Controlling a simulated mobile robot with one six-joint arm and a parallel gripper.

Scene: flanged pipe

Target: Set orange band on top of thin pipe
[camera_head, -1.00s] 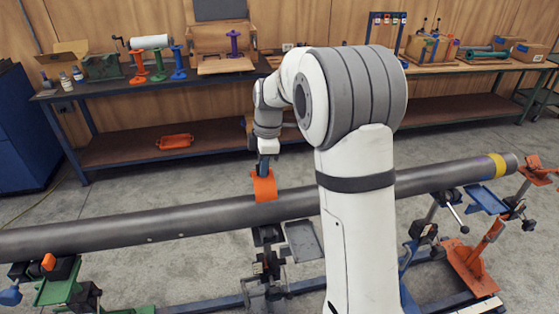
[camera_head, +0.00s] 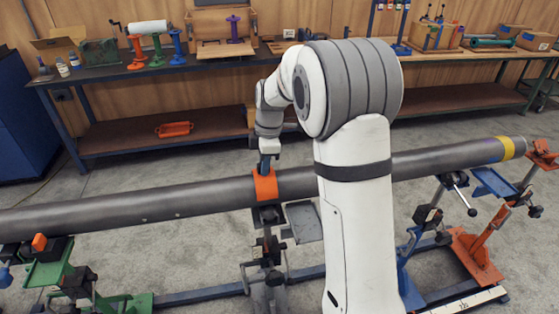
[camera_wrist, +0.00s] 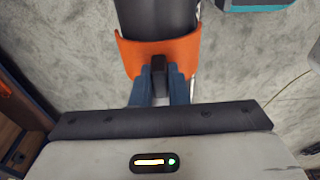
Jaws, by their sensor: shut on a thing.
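The thin pipe (camera_head: 120,209) is a long dark grey tube that runs across the head view, and part of it shows at the top of the wrist view (camera_wrist: 157,18). The orange band (camera_head: 265,187) is a curved piece lying over the top of the pipe; it also shows in the wrist view (camera_wrist: 185,52). My gripper (camera_head: 265,164) points down above the pipe and is shut on the band's upright tab (camera_wrist: 158,70) between its blue fingers. The band looks seated against the pipe, though its far side is hidden. My arm hides the middle stretch of pipe.
Stands hold the pipe, a green one (camera_head: 58,274) at left and an orange one (camera_head: 472,256) at right. A yellow ring (camera_head: 506,148) marks the pipe's right end.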

